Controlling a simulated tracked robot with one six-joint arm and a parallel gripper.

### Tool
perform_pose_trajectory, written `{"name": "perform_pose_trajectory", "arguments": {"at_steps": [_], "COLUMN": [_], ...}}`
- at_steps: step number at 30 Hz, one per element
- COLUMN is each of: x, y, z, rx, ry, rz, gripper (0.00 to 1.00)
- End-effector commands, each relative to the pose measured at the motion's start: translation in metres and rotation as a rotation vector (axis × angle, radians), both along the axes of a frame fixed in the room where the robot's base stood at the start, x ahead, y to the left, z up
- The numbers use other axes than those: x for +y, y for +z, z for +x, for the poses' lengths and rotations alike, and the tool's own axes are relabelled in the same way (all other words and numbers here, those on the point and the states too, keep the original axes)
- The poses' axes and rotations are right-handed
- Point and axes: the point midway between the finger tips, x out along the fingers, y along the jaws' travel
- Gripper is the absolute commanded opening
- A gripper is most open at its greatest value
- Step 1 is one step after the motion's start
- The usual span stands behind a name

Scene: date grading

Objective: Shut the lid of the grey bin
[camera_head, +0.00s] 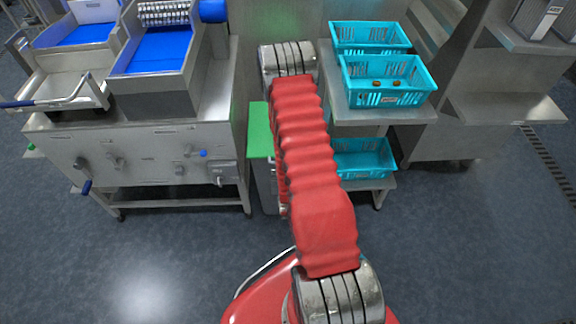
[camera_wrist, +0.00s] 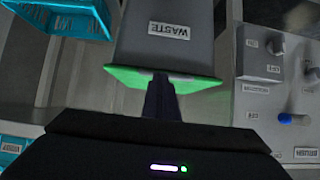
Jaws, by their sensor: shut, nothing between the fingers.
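The grey bin (camera_wrist: 190,40), labelled WASTE, fills the upper middle of the wrist view, which looks upside down. Its green lid (camera_wrist: 122,73) shows as a thin strip along the bin's rim, lying flat across it; I cannot tell whether a small gap remains. In the head view the green lid (camera_head: 260,132) lies level, and a sliver of the grey bin (camera_head: 266,185) shows below, the rest hidden behind my red arm. My gripper (camera_wrist: 160,80) is shut and empty, its fingertips at or against the lid's edge; contact is unclear. The head view hides it.
A steel machine (camera_head: 150,150) with knobs and blue belts stands close left of the bin. A steel shelf (camera_head: 385,112) with teal crates (camera_head: 388,97) stands close on the right. The floor (camera_head: 150,270) in front is clear.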

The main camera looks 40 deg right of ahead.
Motion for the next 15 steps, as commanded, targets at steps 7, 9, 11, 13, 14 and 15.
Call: {"name": "perform_pose_trajectory", "arguments": {"at_steps": [7, 9, 11, 13, 14, 15], "x": [0.019, 0.023, 0.025, 0.027, 0.028, 0.029], "y": [-0.020, -0.023, -0.026, -0.028, -0.029, -0.029], "z": [-0.026, -0.031, -0.034, -0.037, -0.038, -0.039], "rx": [0.005, 0.003, 0.003, 0.001, 0.001, 0.001], "ry": [0.001, 0.001, 0.003, 0.002, 0.002, 0.002], "rz": [0.003, 0.002, 0.001, 0.001, 0.001, 0.001], "gripper": [0.00, 0.00, 0.00, 0.00, 0.00, 0.00]}}
